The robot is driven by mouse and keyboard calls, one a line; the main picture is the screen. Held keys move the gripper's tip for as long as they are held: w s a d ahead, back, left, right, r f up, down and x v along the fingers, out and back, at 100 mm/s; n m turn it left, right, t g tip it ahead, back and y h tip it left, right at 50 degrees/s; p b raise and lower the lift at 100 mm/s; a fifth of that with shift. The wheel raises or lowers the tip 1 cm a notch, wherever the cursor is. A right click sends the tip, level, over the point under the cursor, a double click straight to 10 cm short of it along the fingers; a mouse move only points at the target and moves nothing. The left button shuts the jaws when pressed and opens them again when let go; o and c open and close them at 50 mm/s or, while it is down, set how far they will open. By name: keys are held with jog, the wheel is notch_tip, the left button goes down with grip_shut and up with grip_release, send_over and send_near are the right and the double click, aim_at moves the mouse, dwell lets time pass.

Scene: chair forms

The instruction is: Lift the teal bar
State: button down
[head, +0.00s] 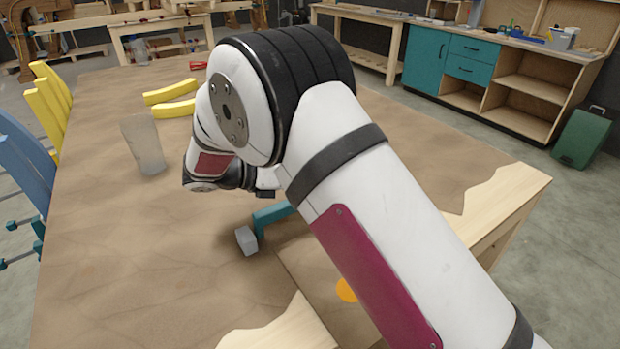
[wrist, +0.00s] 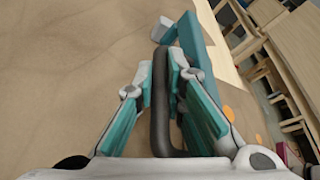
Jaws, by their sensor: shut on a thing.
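The teal bar (head: 270,213) lies low over the front right part of the brown-covered table, with a pale grey block (head: 246,240) at its near end. In the wrist view the bar (wrist: 194,36) runs along the upper right, partly hidden behind the right finger. A dark grey looped handle (wrist: 159,105) shows between my fingers and appears joined to the bar, but the joint is hidden. My gripper (wrist: 164,85) is shut on this handle. In the head view my arm hides the fingers. I cannot tell whether the bar touches the table.
An orange disc (head: 346,290) is near the front edge. Blue and yellow slatted forms (head: 25,165) stand along the left edge. The table's front left is clear.

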jog(key=shift+w+a+f+n+g+h+b, duration=0.4)
jog(key=shift+w+f+n+g+h+b, duration=0.2)
jog(key=shift+n, duration=0.4)
jog(key=c, duration=1.9)
grip_release()
jog(key=v, duration=1.2)
jog(key=shift+s, duration=0.15)
